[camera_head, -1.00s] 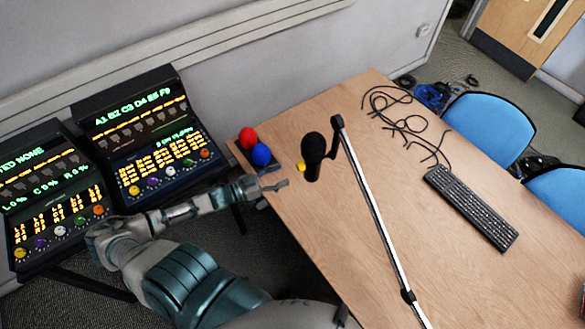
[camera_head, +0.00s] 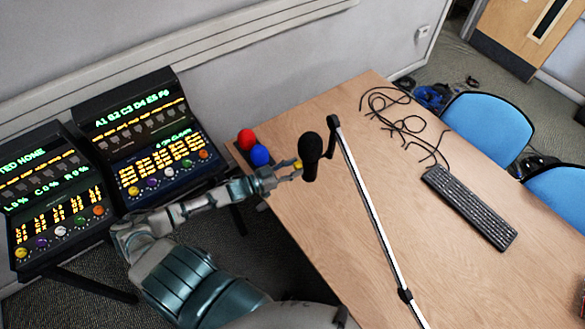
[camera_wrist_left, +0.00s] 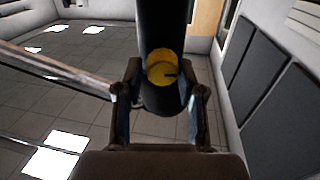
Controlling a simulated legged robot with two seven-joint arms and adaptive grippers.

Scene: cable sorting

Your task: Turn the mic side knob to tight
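The black microphone (camera_head: 311,150) hangs upright at the end of a jointed boom arm (camera_head: 368,205) over the table. Its yellow side knob (camera_head: 298,164) faces my left gripper (camera_head: 288,172). In the left wrist view the yellow round knob (camera_wrist_left: 164,68) has a dark mark pointing right and sits on the dark mic body (camera_wrist_left: 165,20). My left gripper (camera_wrist_left: 162,95) is open, with one finger on each side of the knob and mic body. I cannot tell whether the fingers touch the knob. My right gripper is not in view.
Two lit control panels (camera_head: 150,140) stand at the left. Blue chairs (camera_head: 488,130) stand at the right.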

